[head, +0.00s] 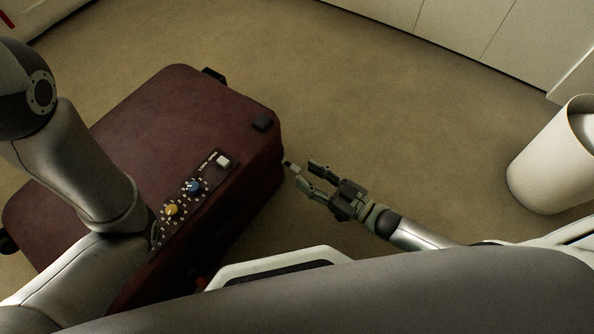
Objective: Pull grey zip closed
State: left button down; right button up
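A dark red suitcase (165,115) lies on the floor at the left of the head view. My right gripper (305,173) is just right of its right side, pointing up and left. Its two fingers stand apart with a gap between them. A small pale grey piece with a dark tip (292,167) shows at the nearer finger's end. I cannot tell whether it is the grey zip's pull or part of the finger. I cannot make out the zip's track; the suitcase's right side is in shadow. My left arm covers the suitcase's lower left, and its gripper is not in view.
A panel on the suitcase top carries a yellow dial (171,209), a blue dial (194,187) and a white button (223,161). A white bin (545,165) stands at the right. White cabinets (470,25) line the back. The carpet between is clear.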

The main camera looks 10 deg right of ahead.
aim_at(300, 171)
jog(key=b+x, duration=0.1)
jog(key=x, duration=0.2)
jog(key=shift+w+a+f, duration=0.1)
jog(key=shift+w+a, duration=0.2)
jog(key=shift+w+a+b, duration=0.2)
jog(key=shift+w+b, duration=0.05)
jog(key=shift+b, duration=0.05)
jog(key=shift+c, duration=0.3)
grip_shut()
